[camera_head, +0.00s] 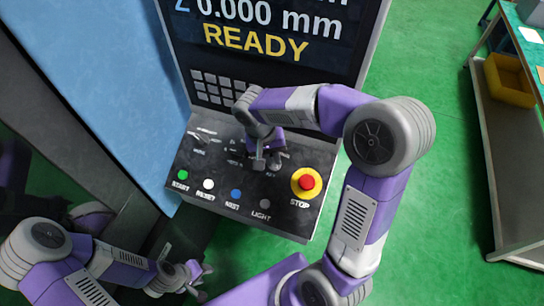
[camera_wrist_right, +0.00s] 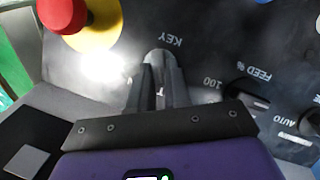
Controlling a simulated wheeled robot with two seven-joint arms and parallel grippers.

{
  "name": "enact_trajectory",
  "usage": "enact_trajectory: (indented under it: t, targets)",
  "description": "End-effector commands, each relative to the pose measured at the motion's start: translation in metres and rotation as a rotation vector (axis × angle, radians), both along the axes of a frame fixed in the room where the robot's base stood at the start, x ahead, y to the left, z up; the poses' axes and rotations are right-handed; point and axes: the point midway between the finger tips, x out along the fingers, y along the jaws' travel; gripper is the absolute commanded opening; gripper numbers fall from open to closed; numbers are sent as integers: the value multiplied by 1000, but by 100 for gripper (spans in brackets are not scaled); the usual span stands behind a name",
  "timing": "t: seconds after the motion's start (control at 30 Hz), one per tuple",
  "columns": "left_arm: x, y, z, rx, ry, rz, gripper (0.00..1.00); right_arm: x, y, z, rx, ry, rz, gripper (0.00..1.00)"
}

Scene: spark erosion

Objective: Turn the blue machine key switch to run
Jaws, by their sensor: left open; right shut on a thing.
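The machine's dark control panel (camera_head: 225,180) slopes below the screen. In the right wrist view the key switch (camera_wrist_right: 159,57) sits under the upside-down label KEY. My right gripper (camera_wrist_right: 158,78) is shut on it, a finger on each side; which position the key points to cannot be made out. In the head view my right gripper (camera_head: 266,163) comes down over the panel and largely hides the switch. My left gripper (camera_head: 198,280) is open and empty at the lower left, away from the panel.
A red stop button (camera_head: 306,182) on a yellow ring is close to the right of the key. Green, white, blue and grey buttons line the panel's front edge. The screen (camera_head: 270,35) reads READY. A workbench (camera_head: 490,160) with a yellow bin (camera_head: 508,80) stands at the right.

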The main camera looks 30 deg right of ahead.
Motion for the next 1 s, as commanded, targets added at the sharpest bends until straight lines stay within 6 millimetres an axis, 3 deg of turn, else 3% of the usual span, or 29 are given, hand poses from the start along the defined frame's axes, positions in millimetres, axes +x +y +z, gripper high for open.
enact_trajectory:
  t: [0.27, 1.0]
  targets:
    - [0, 0, -17, 0, 0, 0, 43, -3, -1, -6, 41, -37, -130, 0]
    - [0, 0, -75, 0, 0, 0, 43, -10, -6, -7, 222, -244, -728, 0]
